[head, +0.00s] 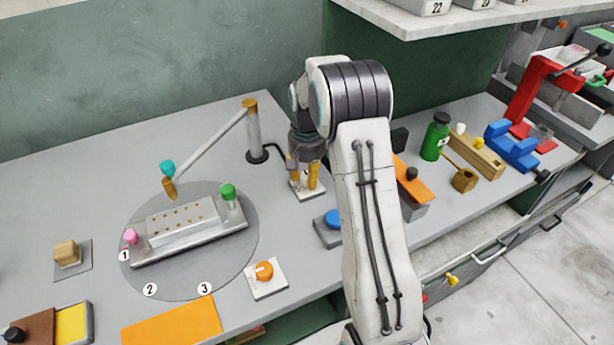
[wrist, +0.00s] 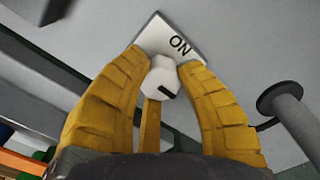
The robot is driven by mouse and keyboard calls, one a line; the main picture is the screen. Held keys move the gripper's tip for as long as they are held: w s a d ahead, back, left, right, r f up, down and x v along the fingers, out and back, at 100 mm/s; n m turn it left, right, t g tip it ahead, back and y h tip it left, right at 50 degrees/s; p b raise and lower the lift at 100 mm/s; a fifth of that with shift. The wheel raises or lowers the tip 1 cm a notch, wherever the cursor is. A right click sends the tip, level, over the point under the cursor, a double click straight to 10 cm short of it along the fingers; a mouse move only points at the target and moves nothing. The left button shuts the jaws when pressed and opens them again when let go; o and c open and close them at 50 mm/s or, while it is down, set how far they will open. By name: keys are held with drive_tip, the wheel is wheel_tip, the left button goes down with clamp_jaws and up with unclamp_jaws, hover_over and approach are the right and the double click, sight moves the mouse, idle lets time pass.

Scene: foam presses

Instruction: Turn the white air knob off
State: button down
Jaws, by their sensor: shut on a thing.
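The white air knob (wrist: 158,80) sits on a white plate (wrist: 158,38) lettered ON, with a short black mark on the knob's face. In the wrist view my gripper (wrist: 164,66) has its yellow fingers around the knob and is shut on it. In the head view my gripper (head: 308,178) reaches down onto the white plate (head: 304,194), and the fingers hide the knob. Any OFF lettering is not visible.
A post (head: 255,132) with a jointed arm stands left of my gripper. A blue button (head: 333,217) on a grey box is close in front. An orange knob (head: 264,270) on a white plate lies nearer. A green bottle (head: 435,138) stands to the right.

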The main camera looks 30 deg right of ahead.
sight(307, 174)
drive_tip(key=shift+w, duration=0.1)
idle(0.5)
drive_tip(key=c, duration=0.8)
unclamp_jaws()
wheel_tip(307, 174, up, 12)
drive_tip(key=shift+f, duration=0.1)
idle(0.4)
